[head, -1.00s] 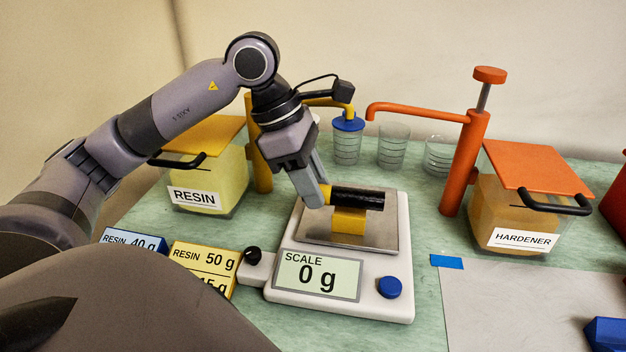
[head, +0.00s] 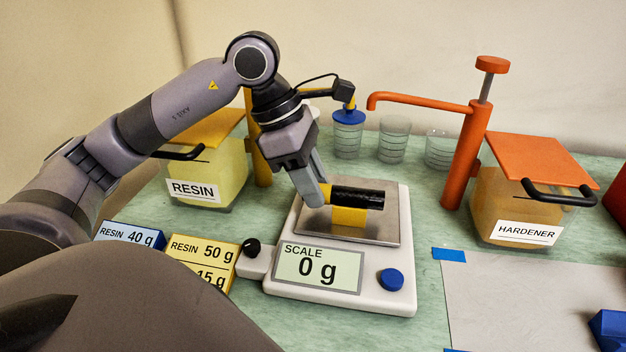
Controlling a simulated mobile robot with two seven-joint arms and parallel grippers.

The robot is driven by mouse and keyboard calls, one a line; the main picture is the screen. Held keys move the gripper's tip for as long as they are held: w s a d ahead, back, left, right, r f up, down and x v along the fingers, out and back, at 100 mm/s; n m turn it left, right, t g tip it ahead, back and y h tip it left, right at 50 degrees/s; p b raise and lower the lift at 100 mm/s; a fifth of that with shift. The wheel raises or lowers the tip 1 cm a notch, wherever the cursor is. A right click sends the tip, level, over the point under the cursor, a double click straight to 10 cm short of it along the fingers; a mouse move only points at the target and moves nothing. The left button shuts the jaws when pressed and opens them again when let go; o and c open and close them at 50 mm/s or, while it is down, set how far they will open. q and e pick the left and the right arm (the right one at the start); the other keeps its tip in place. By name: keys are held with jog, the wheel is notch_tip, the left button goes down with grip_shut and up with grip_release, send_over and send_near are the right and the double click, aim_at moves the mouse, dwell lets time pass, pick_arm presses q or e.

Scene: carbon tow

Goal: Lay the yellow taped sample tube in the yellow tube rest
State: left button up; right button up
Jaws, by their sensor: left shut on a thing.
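The sample tube (head: 357,198) is black with a yellow taped band at its left end. It lies level over the yellow tube rest (head: 348,217), which stands on the steel pan of the scale. My left gripper (head: 322,196) is shut on the taped left end of the tube. I cannot tell whether the tube touches the rest or hangs just above it. The scale (head: 342,290) reads 0 g. My right gripper is not in view.
A resin container (head: 206,176) with a yellow pump stands behind left, and a hardener container (head: 525,205) with an orange pump (head: 465,160) at right. Clear cups (head: 394,140) stand behind. Resin cards (head: 203,262) lie at front left. A grey sheet (head: 520,300) lies at right.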

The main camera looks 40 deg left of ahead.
pick_arm(q)
jog(key=shift+f, duration=0.15)
jog(key=o, duration=1.1)
jog(key=p+v, duration=0.1)
jog(key=v, duration=0.6)
